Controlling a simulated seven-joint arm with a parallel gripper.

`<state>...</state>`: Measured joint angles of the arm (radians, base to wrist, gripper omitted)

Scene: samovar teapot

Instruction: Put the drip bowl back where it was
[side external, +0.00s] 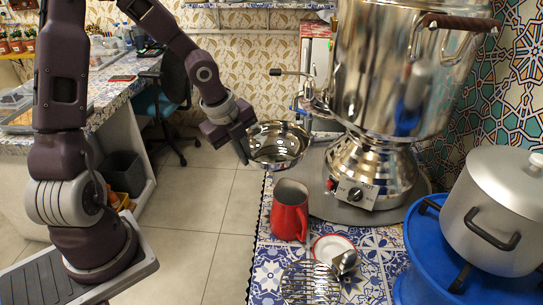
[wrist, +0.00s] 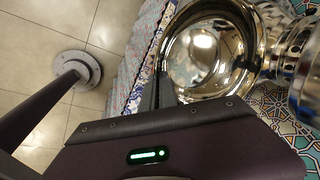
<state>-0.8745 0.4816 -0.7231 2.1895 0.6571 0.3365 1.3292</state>
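The drip bowl (side external: 278,150) is a shiny round metal bowl, tilted with its inside toward the side camera. It hangs above the tiled counter's left edge, left of the samovar (side external: 385,70) and near its tap (side external: 312,100). My gripper (side external: 244,150) is at the bowl's left rim. In the wrist view my gripper's fingers (wrist: 165,90) pinch the rim of the bowl (wrist: 207,55), with the samovar's base just right of it. The fingertips are partly hidden.
A red pitcher (side external: 289,210) stands on the counter below the bowl. Near it are a red-rimmed saucer (side external: 326,246), a small metal cup (side external: 345,262) and a wire rack (side external: 308,284). A large pot (side external: 497,215) sits on a blue stand (side external: 440,265) at right.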

